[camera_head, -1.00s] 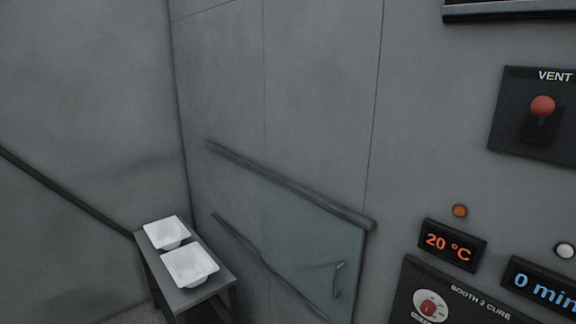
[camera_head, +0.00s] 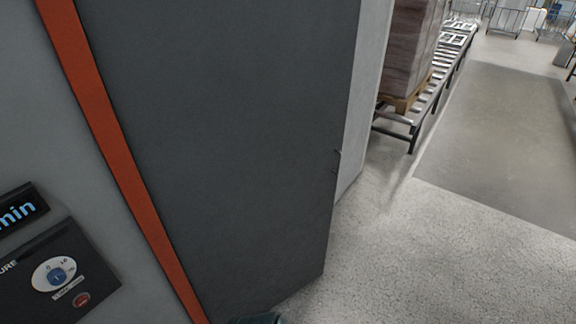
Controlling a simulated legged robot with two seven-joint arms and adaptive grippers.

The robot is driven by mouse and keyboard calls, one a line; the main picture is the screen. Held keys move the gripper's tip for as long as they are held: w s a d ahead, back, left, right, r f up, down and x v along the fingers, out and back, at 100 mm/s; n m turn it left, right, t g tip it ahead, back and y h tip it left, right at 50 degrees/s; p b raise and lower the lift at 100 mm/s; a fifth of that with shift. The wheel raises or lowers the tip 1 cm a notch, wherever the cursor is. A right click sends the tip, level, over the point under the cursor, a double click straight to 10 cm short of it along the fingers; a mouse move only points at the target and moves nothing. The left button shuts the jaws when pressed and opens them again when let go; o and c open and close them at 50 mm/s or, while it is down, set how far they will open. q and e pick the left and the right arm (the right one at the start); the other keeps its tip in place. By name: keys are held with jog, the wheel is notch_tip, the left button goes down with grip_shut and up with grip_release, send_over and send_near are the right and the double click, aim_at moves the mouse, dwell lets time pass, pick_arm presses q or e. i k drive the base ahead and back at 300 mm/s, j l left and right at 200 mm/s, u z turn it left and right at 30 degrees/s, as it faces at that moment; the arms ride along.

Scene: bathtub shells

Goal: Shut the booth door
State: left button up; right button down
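The booth door appears to be the large dark grey panel (camera_head: 230,140) that fills the middle of the head view. An orange upright strip (camera_head: 95,110) runs along its left side. Neither gripper can be made out. A small dark shape at the bottom edge is too cut off to identify.
A control panel (camera_head: 55,275) with a dial and a blue "min" display (camera_head: 22,212) are on the wall at left. A light grey wall (camera_head: 365,100) stands behind the door. Beyond are a roller conveyor (camera_head: 430,95) with a stacked load (camera_head: 410,45). Speckled floor (camera_head: 430,250) is clear at right.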

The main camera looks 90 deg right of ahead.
aim_at(232, 115)
jog(key=z, duration=2.9)
